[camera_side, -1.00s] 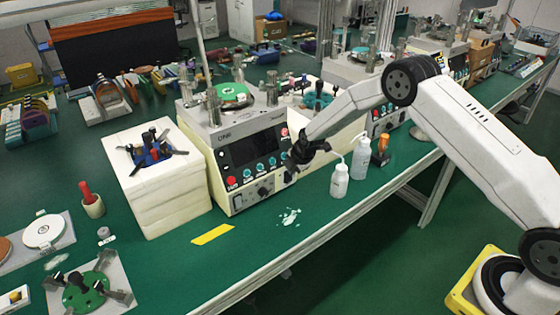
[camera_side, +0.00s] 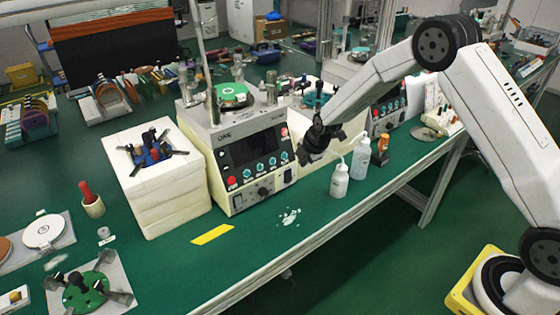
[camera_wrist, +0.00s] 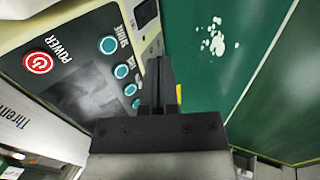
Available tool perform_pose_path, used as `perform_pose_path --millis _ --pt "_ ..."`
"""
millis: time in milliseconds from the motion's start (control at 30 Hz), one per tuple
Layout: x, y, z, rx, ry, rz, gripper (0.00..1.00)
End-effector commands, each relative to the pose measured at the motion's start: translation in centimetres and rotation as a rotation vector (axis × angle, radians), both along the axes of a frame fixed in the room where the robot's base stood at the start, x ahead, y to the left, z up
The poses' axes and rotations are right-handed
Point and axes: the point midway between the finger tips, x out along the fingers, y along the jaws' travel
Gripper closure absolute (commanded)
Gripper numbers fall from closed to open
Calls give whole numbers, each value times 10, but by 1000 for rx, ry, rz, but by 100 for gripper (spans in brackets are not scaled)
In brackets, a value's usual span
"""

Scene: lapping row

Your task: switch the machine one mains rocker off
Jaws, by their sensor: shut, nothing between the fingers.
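Machine one (camera_side: 225,137) stands on the green bench with its control panel facing the front edge. Its mains rocker is a dark switch (camera_side: 289,175) at the panel's lower right.
A red POWER button (camera_wrist: 37,63) and several teal buttons (camera_wrist: 108,45) are on the panel. Two white bottles (camera_side: 340,178) and an orange-topped bottle (camera_side: 381,146) stand to the right. A white block stack (camera_side: 165,195) stands left. The bench is clear around a white spill (camera_side: 289,216).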

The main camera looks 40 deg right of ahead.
Motion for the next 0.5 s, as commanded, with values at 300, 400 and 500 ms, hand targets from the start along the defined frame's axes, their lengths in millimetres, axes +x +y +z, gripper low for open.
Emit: perform_pose_path --millis 300,400,500 --pt "-5 0 31 -1 -2 0 100" --pt "-7 0 35 0 0 1 100" --pt "-7 0 36 0 1 0 100"
